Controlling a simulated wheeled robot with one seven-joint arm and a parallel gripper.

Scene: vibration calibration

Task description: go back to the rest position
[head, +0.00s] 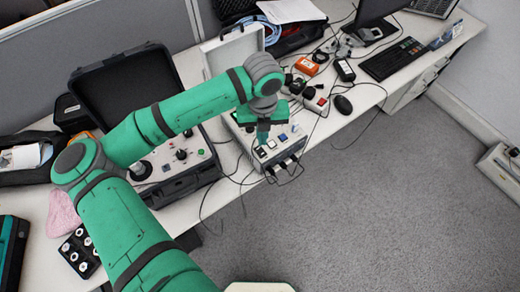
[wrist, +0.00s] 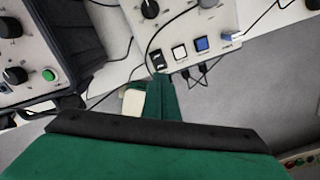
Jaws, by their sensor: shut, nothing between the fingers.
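My gripper (head: 262,138) is at the end of my green arm, pointing down over the front part of a white control box (head: 246,133) on the desk. In the wrist view my gripper (wrist: 160,80) shows as two green fingers pressed together, with nothing between them. The fingertips appear beside a black switch (wrist: 158,60) on the box's panel; I cannot tell whether they touch it. A white button (wrist: 179,53) and a blue button (wrist: 201,44) sit to its right. Part of the box is hidden behind my arm and gripper.
An open black case (head: 128,85) with a knobbed panel stands left of the box, partly behind my arm. Cables hang over the desk's front edge. A keyboard (head: 393,59), a mouse (head: 343,105) and small chargers lie to the right. The grey carpet (head: 350,210) in front is clear.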

